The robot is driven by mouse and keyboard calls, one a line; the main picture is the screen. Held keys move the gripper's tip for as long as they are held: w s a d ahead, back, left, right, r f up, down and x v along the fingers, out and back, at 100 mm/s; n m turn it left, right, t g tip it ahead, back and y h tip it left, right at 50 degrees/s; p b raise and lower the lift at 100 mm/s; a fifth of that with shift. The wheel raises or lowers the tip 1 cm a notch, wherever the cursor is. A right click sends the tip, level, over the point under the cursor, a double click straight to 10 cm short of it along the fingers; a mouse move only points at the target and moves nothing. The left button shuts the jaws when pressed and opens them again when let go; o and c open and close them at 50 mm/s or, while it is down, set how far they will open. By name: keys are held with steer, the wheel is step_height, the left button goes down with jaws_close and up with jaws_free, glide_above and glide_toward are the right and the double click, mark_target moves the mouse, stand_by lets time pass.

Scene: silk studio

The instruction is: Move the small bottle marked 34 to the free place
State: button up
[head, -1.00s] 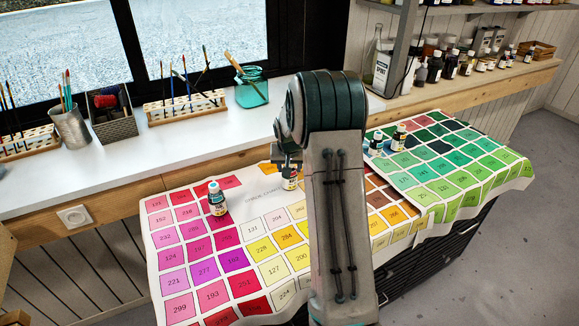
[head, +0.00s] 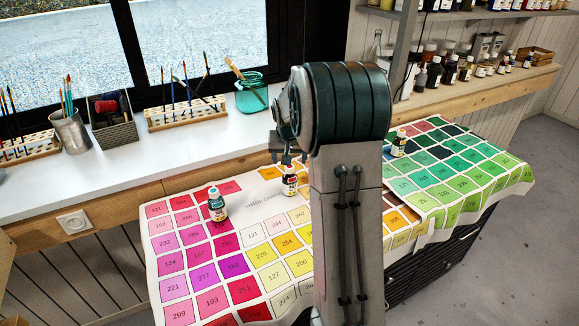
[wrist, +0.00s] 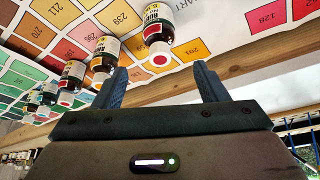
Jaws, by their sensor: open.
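Several small paint bottles stand on colour charts. In the head view, one bottle (head: 216,206) stands on the pink squares, another (head: 289,183) stands near my gripper (head: 284,156), and a third (head: 398,146) stands on the green chart (head: 470,185). My gripper is open and empty, close above and beside the second bottle. In the wrist view a row of bottles recedes to the left; the nearest bottle (wrist: 158,35) lies ahead, in the gap between the fingertips of my gripper (wrist: 160,78), apart from them. I cannot read the number 34 on any bottle. My arm hides part of the charts.
The pink and yellow chart (head: 262,196) lies beside a white windowsill (head: 110,175) with a brush rack (head: 185,112), a metal cup (head: 70,132) and a teal jar (head: 252,92). A shelf (head: 515,72) with bottles stands at right.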

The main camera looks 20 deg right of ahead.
steer(key=s+a+r+n, duration=0.2)
steer(key=s+a+r, duration=0.5)
steer(key=s+a, duration=0.45)
steer(key=s+a+f+n+y, duration=0.1)
steer(key=s+a, duration=0.2)
steer(key=s, duration=0.7)
steer(key=s+a+f+n+g+y, duration=0.1)
steer(key=s+a, duration=0.1)
steer(key=s, duration=0.8)
steer(key=shift+a+n+g, duration=0.3)
steer(key=shift+a+n, duration=0.1)
